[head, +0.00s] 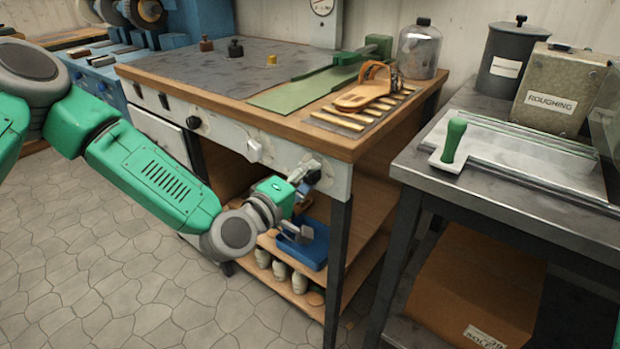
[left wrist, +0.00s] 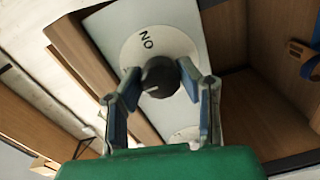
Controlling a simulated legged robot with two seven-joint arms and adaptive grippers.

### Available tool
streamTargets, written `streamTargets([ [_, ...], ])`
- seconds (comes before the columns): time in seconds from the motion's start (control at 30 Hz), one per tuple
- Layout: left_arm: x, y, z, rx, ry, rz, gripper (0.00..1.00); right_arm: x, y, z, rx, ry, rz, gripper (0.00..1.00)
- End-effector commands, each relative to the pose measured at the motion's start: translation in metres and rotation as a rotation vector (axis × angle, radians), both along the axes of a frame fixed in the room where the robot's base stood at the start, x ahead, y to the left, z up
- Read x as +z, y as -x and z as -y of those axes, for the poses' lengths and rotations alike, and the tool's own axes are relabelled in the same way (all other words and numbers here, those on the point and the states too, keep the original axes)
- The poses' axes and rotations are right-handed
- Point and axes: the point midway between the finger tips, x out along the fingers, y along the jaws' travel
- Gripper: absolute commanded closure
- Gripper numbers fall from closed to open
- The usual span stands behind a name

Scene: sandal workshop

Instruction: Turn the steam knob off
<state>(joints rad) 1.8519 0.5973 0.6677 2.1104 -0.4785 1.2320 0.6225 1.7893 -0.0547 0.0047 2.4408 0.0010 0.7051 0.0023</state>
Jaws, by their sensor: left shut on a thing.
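A dark round knob (left wrist: 158,78) on a pale round dial plate (left wrist: 180,42) shows in the left wrist view. The letters on the plate read ON, turned upside down in this view. My left gripper (left wrist: 160,84) has one finger on each side of the knob and is shut on it. In the head view my left gripper (head: 303,183) is at the right end of the workbench's pale front panel (head: 222,132), and it mostly hides the knob. I cannot read a steam label. My right gripper is not in view.
Another pale knob (head: 254,149) and a black knob (head: 193,122) sit further left on the panel. Below my gripper, a blue tray (head: 310,252) stands on the shelf. A sandal (head: 364,92) lies on the benchtop. A metal table (head: 405,165) stands at right; the floor at left is clear.

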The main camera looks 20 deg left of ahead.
Motion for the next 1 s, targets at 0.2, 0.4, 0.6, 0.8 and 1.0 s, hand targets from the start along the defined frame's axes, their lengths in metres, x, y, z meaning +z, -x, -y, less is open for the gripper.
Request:
streamTargets([
  [0.2, -0.0097, 0.0047, -0.0002, -0.005, 0.018, -0.033, 0.98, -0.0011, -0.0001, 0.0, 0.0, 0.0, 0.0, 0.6],
  [0.4, -0.0096, 0.0046, 0.0, -0.005, 0.02, -0.033, 0.98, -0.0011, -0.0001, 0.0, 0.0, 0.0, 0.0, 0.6],
  [0.6, -0.0096, 0.0046, 0.0001, -0.005, 0.02, -0.032, 0.52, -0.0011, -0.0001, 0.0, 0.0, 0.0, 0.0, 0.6],
  [0.8, -0.0056, 0.0026, 0.0, -0.003, 0.021, -0.022, 0.49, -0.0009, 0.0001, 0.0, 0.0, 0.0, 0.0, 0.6],
  [1.0, -0.0036, 0.0063, -0.0019, -0.001, 0.022, -0.018, 0.49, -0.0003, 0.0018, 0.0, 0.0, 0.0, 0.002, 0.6],
])
